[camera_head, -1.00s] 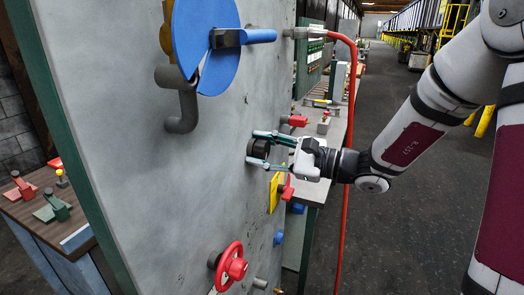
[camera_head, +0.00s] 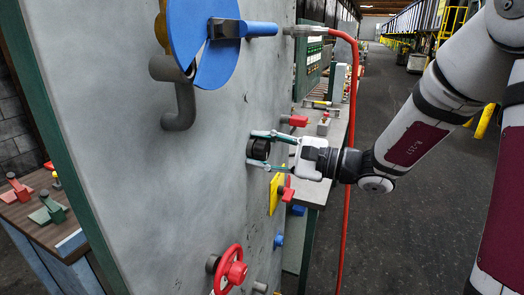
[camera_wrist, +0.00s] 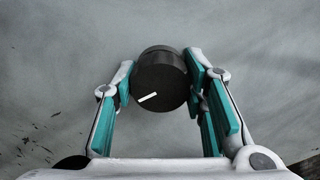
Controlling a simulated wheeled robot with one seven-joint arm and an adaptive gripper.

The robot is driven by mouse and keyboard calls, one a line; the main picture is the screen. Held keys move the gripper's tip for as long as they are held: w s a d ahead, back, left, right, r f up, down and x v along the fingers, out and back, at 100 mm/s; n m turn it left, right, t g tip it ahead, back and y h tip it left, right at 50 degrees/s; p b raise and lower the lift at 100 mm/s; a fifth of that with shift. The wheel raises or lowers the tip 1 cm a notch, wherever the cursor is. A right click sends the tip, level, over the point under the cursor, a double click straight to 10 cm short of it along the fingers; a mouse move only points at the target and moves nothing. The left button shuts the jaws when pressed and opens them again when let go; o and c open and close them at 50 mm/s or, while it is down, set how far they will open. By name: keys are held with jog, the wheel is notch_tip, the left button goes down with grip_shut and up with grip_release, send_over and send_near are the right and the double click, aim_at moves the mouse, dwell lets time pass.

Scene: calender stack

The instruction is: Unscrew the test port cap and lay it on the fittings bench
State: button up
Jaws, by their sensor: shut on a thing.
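The test port cap (camera_head: 259,149) is a black round cap on the grey wall panel (camera_head: 190,180). In the wrist view the cap (camera_wrist: 161,80) shows its dark face with a short white mark at lower left. My gripper (camera_head: 262,150) has its two teal-lined fingers on either side of the cap, shut on it. In the wrist view my gripper (camera_wrist: 160,85) holds the cap between its fingertips, close to the panel. The cap's threads and port are hidden. The fittings bench cannot be told for certain; a grey-topped bench (camera_head: 335,140) stands behind the panel at right.
A blue disc with a handle (camera_head: 205,60) and a grey hook pipe (camera_head: 182,110) are above left. A red handwheel (camera_head: 232,268) and yellow plate (camera_head: 274,195) are below. A red hose (camera_head: 350,170) hangs behind my gripper. A wooden-topped bench (camera_head: 20,210) with clamps stands at left.

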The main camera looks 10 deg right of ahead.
jog(key=shift+w+r+n+b, duration=0.15)
jog(key=shift+n+b, duration=0.3)
jog(key=shift+n, duration=0.75)
jog(key=shift+n+b, duration=0.7)
jog(key=shift+b, duration=0.05)
jog(key=shift+n+b, duration=0.9)
jog(key=shift+d, duration=0.15)
jog(key=shift+s+d, duration=0.3)
jog(key=shift+s, duration=0.1)
jog(key=shift+s+d+p, duration=0.35)
jog(key=shift+d, duration=0.1)
jog(key=p+v, duration=0.1)
jog(key=v, duration=0.4)
